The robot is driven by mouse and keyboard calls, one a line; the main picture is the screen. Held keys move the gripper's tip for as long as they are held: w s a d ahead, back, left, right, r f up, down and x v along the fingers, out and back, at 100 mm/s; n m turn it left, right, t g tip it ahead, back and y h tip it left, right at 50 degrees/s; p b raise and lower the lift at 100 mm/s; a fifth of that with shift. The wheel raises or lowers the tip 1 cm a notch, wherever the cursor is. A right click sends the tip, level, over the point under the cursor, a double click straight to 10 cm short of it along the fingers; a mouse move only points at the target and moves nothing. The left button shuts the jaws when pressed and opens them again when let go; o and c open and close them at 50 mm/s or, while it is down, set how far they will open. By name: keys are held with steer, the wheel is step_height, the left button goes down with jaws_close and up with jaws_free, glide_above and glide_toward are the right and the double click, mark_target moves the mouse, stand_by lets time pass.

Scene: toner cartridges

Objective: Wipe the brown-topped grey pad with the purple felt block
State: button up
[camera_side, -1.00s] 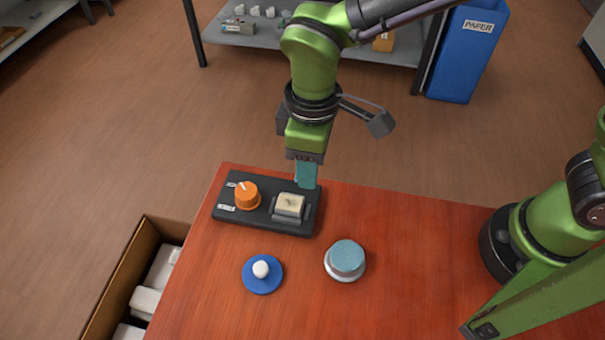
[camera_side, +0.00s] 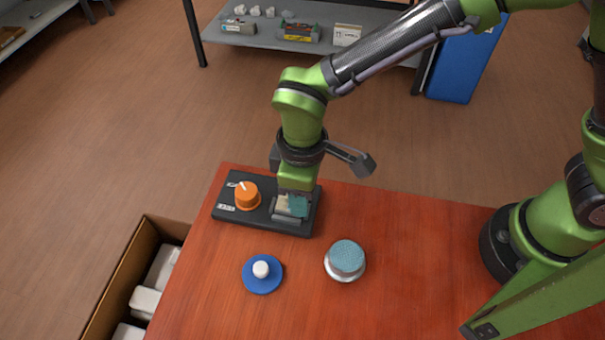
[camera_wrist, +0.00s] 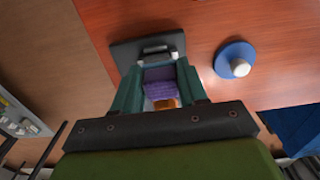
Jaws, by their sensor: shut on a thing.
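My gripper (camera_side: 297,206) is low over the right part of a black base. Its teal fingers are shut on the purple felt block (camera_wrist: 163,90), which shows between them in the wrist view. The grey pad (camera_side: 282,207) with a pale brownish top sits on the base, partly hidden by my fingers in the side view. The felt block is hidden in the side view. It is at the pad, but I cannot tell whether it touches the top.
An orange knob (camera_side: 247,196) stands on the left of the black base (camera_side: 232,214). In front are a blue disc with a white knob (camera_side: 262,274) and a round teal-topped button (camera_side: 346,261). An open carton (camera_side: 145,268) is left of the red table.

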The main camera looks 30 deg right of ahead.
mark_target(281, 204)
steer(key=shift+f, duration=0.65)
steer(key=shift+w+a+f, duration=0.15)
steer(key=shift+w+a, duration=1.15)
steer(key=shift+a, duration=0.05)
steer(key=shift+c, duration=0.4)
steer(key=shift+s+d, duration=1.1)
steer(key=shift+d, duration=0.05)
steer(key=shift+s+d+r, duration=0.1)
steer(key=shift+r, duration=0.5)
steer(key=shift+s+d+r, duration=0.1)
steer(key=shift+r, duration=3.35)
